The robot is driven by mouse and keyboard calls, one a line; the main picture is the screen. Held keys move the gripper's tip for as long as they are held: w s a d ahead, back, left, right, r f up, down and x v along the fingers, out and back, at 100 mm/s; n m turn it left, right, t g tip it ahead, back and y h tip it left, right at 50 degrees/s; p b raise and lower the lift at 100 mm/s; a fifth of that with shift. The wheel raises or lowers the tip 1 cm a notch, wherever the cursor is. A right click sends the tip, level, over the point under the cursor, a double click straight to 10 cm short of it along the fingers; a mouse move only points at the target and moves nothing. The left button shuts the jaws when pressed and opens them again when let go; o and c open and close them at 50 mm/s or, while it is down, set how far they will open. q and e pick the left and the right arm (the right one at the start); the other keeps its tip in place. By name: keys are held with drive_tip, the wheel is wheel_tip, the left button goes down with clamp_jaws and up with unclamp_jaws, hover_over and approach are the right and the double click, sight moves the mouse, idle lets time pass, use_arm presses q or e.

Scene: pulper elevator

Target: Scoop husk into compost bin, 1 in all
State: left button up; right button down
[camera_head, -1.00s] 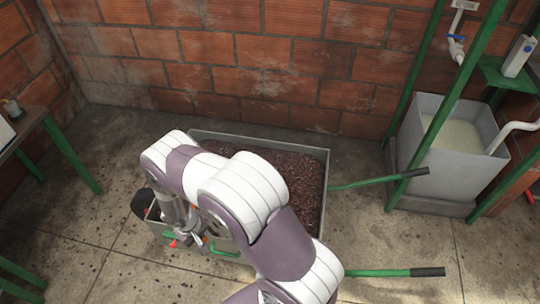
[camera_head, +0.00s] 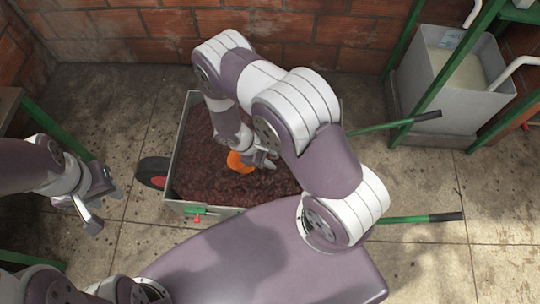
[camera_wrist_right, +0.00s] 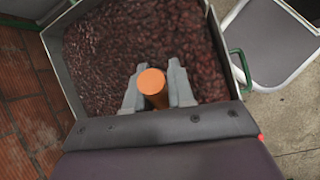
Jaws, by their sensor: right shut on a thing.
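Dark reddish-brown husk (camera_head: 205,165) fills a grey cart (camera_head: 180,125) with green handles; the husk also shows in the wrist view (camera_wrist_right: 100,55). My right gripper (camera_head: 264,160) is over the husk, shut on an orange scoop (camera_head: 238,162). In the wrist view, the scoop's round orange end (camera_wrist_right: 152,82) sits between the two grey fingers. I cannot tell whether its lower part is in the husk or holds any. My left gripper (camera_head: 105,207) is open and empty, left of the cart. I cannot make out a compost bin for certain.
A grey tank (camera_head: 425,95) with pale contents stands at the right behind green posts. The cart's handles (camera_head: 400,123) reach out to the right. A brick wall (camera_head: 140,50) closes off the back. A green-legged table (camera_head: 45,125) is at the left. A red-hubbed wheel (camera_head: 155,175) sits by the cart.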

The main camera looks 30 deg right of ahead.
wheel_tip(320, 180, down, 13)
drive_tip(key=b, duration=1)
drive_tip(key=shift+f, duration=0.15)
idle(0.7)
wheel_tip(320, 180, up, 19)
drive_tip(key=p, duration=1.4)
drive_tip(key=shift+f, duration=0.35)
